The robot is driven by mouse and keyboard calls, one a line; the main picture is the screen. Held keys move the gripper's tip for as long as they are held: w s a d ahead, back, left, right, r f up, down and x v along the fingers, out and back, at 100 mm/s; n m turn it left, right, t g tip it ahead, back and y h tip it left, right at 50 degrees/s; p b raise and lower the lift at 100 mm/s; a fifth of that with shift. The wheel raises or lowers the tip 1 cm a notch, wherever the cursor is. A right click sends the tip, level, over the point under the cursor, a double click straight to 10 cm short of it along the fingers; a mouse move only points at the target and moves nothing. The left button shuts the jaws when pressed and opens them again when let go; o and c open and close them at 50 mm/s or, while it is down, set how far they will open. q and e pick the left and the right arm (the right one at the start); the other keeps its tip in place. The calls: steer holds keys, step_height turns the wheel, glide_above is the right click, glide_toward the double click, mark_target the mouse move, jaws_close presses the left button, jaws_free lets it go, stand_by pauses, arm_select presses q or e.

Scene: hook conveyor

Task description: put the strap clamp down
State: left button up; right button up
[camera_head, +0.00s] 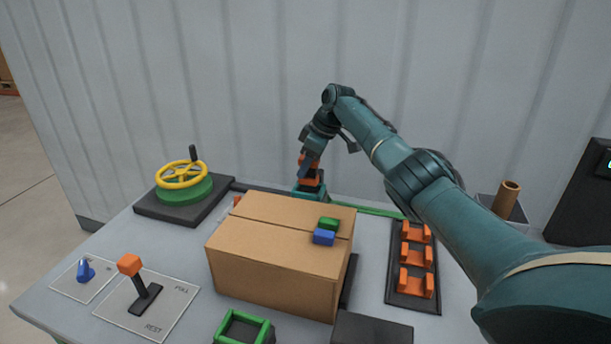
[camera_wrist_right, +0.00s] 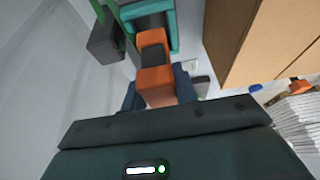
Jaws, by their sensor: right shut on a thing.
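My right gripper (camera_head: 309,165) reaches behind the cardboard box to the back of the table. It is shut on the orange strap clamp (camera_head: 311,180), which has a dark middle. The clamp also shows in the right wrist view (camera_wrist_right: 154,80), between the two dark fingers. A teal part (camera_head: 300,194) lies just beyond and below the clamp; it also shows in the wrist view (camera_wrist_right: 129,11). I cannot tell whether the clamp touches it. The box hides part of that area. My left gripper is not in view.
The cardboard box (camera_head: 270,270) fills the table's middle, with a green block (camera_head: 328,223) and a blue block (camera_head: 324,237) on top. A black rack (camera_head: 399,300) with orange brackets stands right. A yellow handwheel (camera_head: 182,175), an orange-knobbed lever (camera_head: 130,265) and a green frame (camera_head: 228,320) stand around.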

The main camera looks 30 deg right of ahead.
mark_target(307, 175)
steer(key=shift+f, duration=1.6)
steer(key=shift+f, duration=0.2)
steer(key=o, duration=1.1)
steer(key=shift+c, duration=0.2)
steer(key=shift+d+r, duration=0.15)
steer(key=shift+r, duration=0.35)
steer(key=v, duration=1.1)
steer(key=shift+s+r, duration=0.15)
